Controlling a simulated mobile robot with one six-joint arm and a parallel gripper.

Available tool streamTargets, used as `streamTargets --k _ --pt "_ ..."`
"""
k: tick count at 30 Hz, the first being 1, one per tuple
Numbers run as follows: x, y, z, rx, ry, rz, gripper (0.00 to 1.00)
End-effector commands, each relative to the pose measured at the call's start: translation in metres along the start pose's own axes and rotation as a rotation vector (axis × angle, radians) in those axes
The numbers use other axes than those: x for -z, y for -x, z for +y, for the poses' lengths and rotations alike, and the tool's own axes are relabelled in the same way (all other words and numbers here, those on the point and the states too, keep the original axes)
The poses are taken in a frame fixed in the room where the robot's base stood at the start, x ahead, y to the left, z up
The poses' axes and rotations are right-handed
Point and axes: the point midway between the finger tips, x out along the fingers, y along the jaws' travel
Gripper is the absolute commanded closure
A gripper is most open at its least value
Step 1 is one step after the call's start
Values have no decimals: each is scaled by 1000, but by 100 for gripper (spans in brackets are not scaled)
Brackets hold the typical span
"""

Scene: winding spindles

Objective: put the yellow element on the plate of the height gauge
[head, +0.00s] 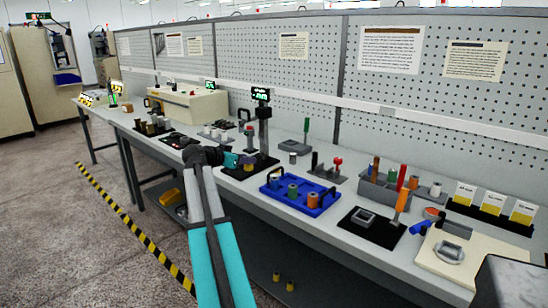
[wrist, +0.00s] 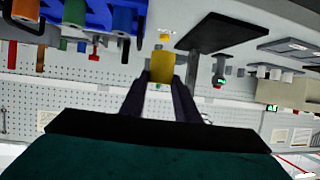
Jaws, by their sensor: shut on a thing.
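The yellow element (wrist: 161,66) is held between the two fingers of my gripper (wrist: 160,84) in the wrist view. In the head view it is a small yellow patch (head: 249,168) at the tip of my gripper (head: 244,161). The height gauge (head: 264,128) stands on the bench, with a dark upright column, a green-lit display on top and a black base. My gripper is in front of this base and partly covers it. Whether the element touches the plate, or is above it, I cannot tell.
A blue tray (head: 272,186) with several spools stands right of the gauge. A small stand with a red knob (head: 337,163) and a grey bin (head: 378,190) are farther right. Left of the gauge are white spools (head: 216,132) and a beige machine (head: 195,107). A pegboard wall backs the bench.

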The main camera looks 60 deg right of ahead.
Motion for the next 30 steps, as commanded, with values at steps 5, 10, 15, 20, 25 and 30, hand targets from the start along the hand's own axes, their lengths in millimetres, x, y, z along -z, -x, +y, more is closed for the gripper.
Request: streamTargets --k 5,10,15,20,25,30 --pt "-28 51 -48 104 43 0 94" --pt "-56 100 -89 205 85 0 94" --pt "-86 152 -124 314 130 0 94" --pt "-116 205 -153 423 175 0 94" --pt "-149 265 -178 548 226 -1 94" --pt "-183 326 -196 680 282 -1 94"
